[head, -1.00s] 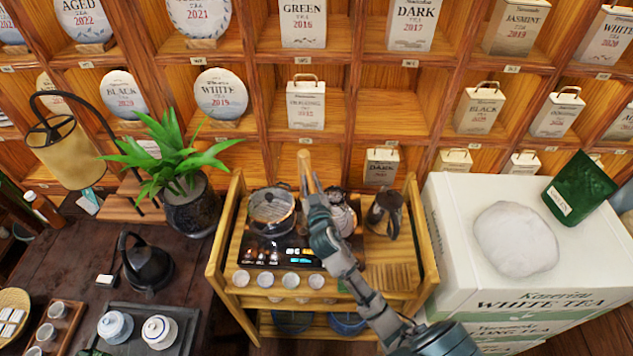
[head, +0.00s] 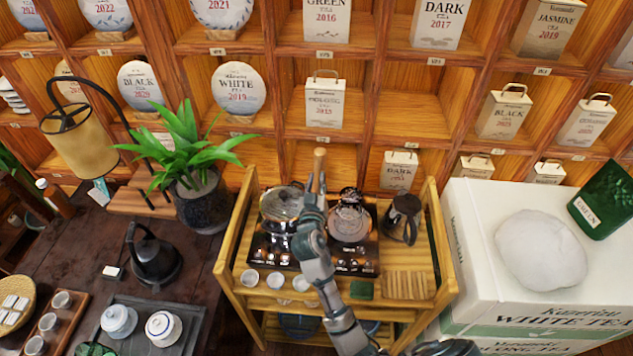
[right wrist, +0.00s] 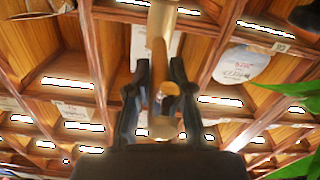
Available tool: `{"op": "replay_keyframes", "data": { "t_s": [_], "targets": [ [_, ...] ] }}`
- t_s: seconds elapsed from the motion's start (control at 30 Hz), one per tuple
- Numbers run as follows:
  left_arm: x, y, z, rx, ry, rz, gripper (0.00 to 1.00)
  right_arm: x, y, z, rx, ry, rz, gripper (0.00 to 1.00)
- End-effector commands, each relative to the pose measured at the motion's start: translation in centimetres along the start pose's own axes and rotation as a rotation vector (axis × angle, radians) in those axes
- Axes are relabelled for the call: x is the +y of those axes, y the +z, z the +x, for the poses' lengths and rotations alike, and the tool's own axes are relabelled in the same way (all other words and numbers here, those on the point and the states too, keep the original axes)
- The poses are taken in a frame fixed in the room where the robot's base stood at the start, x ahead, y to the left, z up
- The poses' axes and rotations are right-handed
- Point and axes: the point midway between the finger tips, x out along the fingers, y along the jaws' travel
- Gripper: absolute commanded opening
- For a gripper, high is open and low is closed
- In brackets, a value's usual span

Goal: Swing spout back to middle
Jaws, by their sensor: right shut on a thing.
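The spout shows as a tan rod (head: 319,160) rising between the two pots on the black tea stove (head: 355,258). My right gripper (head: 315,188) is at the spout, and its arm hides the lower part and much of the stove's middle. In the right wrist view the spout (right wrist: 160,38) runs upward from between the two dark fingers of my right gripper (right wrist: 160,92), which are shut on it. A glass pot (head: 280,203) stands left of the spout and a second pot (head: 349,222) stands right of it. My left gripper is not in view.
The stove is on a wooden cart (head: 445,290) with raised side rails. Small white cups (head: 275,280) line its front, and a dark pitcher (head: 403,220) stands at the right. A plant (head: 190,150) is close at the left, a white box (head: 470,235) at the right, and shelves behind.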

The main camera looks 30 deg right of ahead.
Motion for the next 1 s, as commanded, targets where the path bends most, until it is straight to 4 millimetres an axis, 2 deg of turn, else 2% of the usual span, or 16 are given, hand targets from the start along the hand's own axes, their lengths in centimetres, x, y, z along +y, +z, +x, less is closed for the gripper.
{"op": "replay_keyframes", "data": {
  "t_s": [0.07,0.1,0.2,0.57,0.67,1.0],
  "targets": [
    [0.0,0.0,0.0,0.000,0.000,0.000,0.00,0.0,-0.2,0.0,0.006,-0.001,0.002,0.00],
    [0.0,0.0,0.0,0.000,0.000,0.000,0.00,0.0,-0.2,0.0,0.006,-0.001,0.003,0.26],
    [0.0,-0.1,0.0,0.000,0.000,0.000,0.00,0.0,-0.2,0.0,0.005,-0.001,0.002,0.46],
    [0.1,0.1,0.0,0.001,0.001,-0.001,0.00,-0.1,-0.1,-0.5,0.002,-0.002,0.002,0.46],
    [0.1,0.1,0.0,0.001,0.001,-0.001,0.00,-0.1,0.0,-1.8,0.002,-0.004,0.002,0.46],
    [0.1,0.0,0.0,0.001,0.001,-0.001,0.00,-0.1,0.1,-9.2,-0.002,-0.002,0.004,0.46]
  ]
}}
